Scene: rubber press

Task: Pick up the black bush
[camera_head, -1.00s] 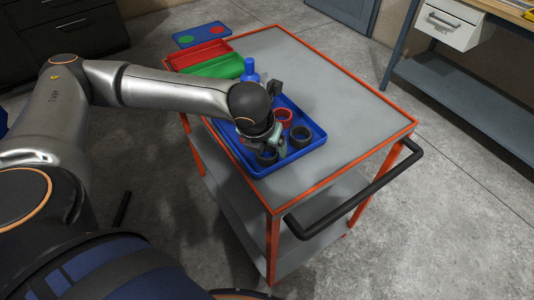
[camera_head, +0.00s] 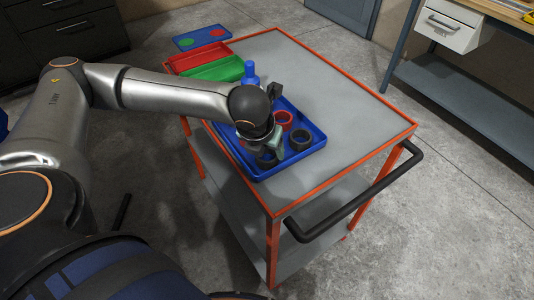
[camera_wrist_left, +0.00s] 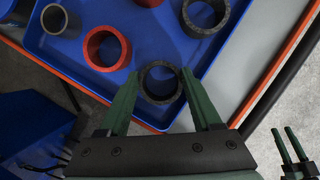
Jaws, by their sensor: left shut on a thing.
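The black bush (camera_wrist_left: 160,83) is a short dark ring with an open middle, in the near corner of the blue tray. In the left wrist view it sits between the two green fingers of my left gripper (camera_wrist_left: 160,76), which is shut on it from outside. In the head view my left gripper (camera_head: 268,148) hides part of the bush (camera_head: 266,159). I cannot tell whether it is lifted off the tray. My right gripper (camera_wrist_left: 289,142) shows at the lower right of the wrist view, its fingers apart and empty.
The blue tray (camera_head: 318,143) also holds another black ring (camera_head: 300,139), a red ring (camera_wrist_left: 107,48) and a dark grey ring (camera_wrist_left: 54,19). A blue bottle-shaped thing (camera_head: 250,72), a green bin (camera_head: 217,69) and a red bin (camera_head: 198,53) stand behind. The cart's right side (camera_head: 345,105) is clear.

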